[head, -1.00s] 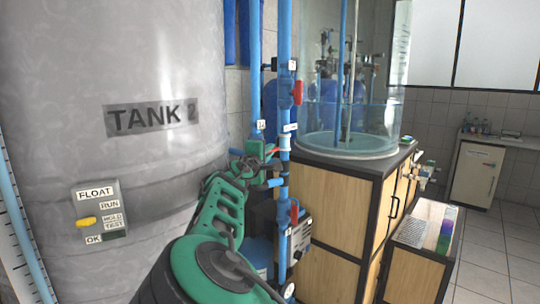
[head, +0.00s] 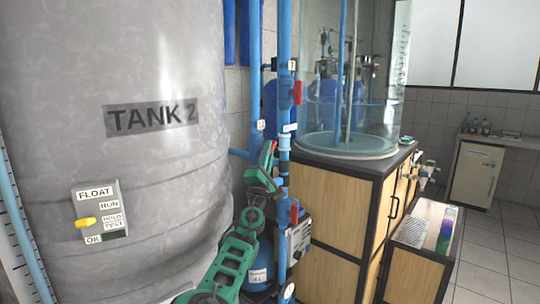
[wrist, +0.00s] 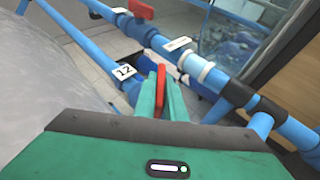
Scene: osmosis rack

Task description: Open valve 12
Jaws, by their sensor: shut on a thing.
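The red lever of valve 12 (wrist: 160,76) stands between the two green fingers of my gripper (wrist: 162,92) in the wrist view. The gripper is shut on it. A white tag reading 12 (wrist: 124,71) is on the blue pipe just left of the fingers. In the head view my gripper (head: 267,156) points up beside the blue pipes, right of the grey tank. The small tag (head: 261,124) shows just above it there. The valve body is largely hidden by the fingers.
The grey tank labelled TANK 2 (head: 150,70) fills the left. Another red lever (head: 297,92) is above on the neighbouring pipe, and one more (head: 294,212) below. A wooden cabinet (head: 325,215) with a clear cylinder (head: 385,118) stands close at right. Open floor lies far right.

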